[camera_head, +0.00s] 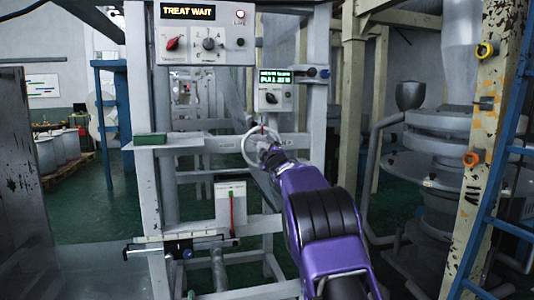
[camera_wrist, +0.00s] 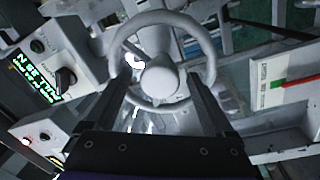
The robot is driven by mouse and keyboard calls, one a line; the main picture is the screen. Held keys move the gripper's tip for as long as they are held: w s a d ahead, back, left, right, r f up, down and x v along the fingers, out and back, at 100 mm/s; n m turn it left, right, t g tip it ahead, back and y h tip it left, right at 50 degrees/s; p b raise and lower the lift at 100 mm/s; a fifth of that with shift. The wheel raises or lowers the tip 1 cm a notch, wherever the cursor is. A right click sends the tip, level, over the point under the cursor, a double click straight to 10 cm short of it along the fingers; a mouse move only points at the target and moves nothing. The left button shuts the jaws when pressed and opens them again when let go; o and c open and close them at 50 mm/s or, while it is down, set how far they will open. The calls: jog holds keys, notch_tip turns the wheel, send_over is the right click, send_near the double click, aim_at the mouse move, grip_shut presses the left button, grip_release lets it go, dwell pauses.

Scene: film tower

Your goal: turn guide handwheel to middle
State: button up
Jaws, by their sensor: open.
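The pale grey handwheel (camera_head: 246,151) is on the machine frame, partly hidden behind my gripper (camera_head: 272,158) in the head view. In the wrist view the handwheel (camera_wrist: 159,17) faces me, with its round hub in the middle. My gripper (camera_wrist: 160,76) is open there, one finger on each side of the hub and both crossing the lower rim. I cannot tell whether the fingers touch the wheel. A white plate with a red pointer (camera_head: 232,212) stands below left of the wheel. The red pointer (camera_wrist: 301,81) and a green mark show at right in the wrist view.
A panel reading "TREAT WAIT" (camera_head: 204,36) hangs at upper left. A smaller control box with a green display (camera_head: 274,92) is just above the wheel. A blue ladder (camera_head: 494,200) is far right.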

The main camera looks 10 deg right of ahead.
jog(key=s+d+f+b, duration=0.1)
jog(key=s, duration=1.6)
jog(key=shift+s+d+f, duration=0.15)
